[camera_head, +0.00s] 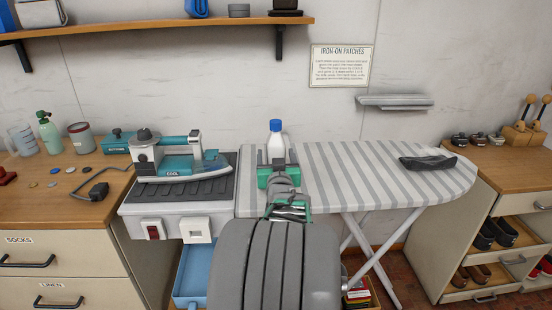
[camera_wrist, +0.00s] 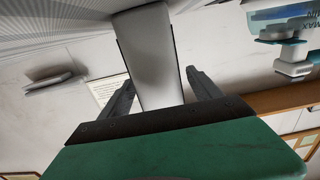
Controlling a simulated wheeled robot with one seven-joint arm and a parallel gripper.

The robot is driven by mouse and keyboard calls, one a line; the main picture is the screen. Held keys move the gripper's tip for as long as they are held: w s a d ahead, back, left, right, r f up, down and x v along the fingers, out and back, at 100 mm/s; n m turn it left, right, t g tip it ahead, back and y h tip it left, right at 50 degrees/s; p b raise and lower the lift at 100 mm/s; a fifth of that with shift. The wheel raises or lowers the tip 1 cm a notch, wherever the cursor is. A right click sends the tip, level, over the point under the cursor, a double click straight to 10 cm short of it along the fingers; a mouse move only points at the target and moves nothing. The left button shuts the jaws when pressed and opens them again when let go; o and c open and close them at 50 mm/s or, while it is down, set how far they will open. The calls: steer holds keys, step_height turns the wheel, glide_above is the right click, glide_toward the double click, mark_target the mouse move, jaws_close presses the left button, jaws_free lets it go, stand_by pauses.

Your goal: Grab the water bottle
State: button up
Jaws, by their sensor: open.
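The water bottle (camera_head: 276,143) is white with a blue cap and stands upright at the left part of the striped ironing board. My gripper (camera_head: 277,162) is in front of it and hides its lower part in the head view. In the wrist view a white bottle body (camera_wrist: 150,50) shows between the two dark fingers of my gripper (camera_wrist: 159,78). The fingers are open, one on each side of it, with gaps visible. The cap is not in the wrist view.
A teal iron (camera_head: 175,160) rests on a dark ribbed pad just left of the bottle. The striped ironing board (camera_head: 365,175) is clear to the right, up to a dark object (camera_head: 428,163). A wooden shelf (camera_head: 150,27) hangs above left.

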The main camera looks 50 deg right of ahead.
steer(key=shift+w, duration=0.1)
steer(key=shift+c, duration=0.2)
jaws_close()
stand_by(0.5)
steer(key=shift+r, duration=0.15)
